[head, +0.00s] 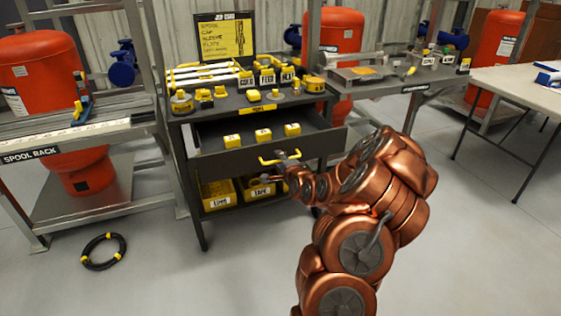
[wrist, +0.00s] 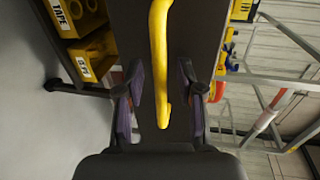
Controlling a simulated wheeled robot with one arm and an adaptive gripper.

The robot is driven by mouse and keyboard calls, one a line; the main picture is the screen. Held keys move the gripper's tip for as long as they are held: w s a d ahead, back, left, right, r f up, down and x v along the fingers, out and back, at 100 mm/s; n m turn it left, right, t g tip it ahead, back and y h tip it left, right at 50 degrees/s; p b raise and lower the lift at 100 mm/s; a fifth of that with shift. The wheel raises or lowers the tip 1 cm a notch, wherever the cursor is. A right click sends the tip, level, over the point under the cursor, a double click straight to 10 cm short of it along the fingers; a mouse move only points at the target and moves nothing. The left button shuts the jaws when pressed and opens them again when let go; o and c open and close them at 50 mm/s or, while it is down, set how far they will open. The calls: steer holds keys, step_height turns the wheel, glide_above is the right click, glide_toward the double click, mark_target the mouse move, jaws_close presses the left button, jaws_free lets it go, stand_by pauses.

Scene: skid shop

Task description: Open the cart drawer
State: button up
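The dark tool cart (head: 222,104) stands in the middle of the head view. Its drawer (head: 222,163) is pulled out part way, with several yellow labelled items showing inside. The yellow bar handle (head: 266,161) is on the drawer front. My gripper (head: 286,158) is at the right end of this handle. In the wrist view, the handle (wrist: 159,60) runs down between the two fingers of my gripper (wrist: 161,100). The fingers are apart, with a gap on each side of the handle, and do not appear to touch it.
Yellow bins (head: 217,193) sit on the cart's lower shelf. A spool rack (head: 75,140) stands to the left, a workbench (head: 395,80) and a pale table (head: 515,85) to the right. A black cable coil (head: 103,251) lies on the floor. The floor before the cart is otherwise open.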

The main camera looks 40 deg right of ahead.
steer(key=shift+s, duration=0.15)
steer(key=v, duration=0.7)
steer(key=shift+a, duration=0.15)
stand_by(0.5)
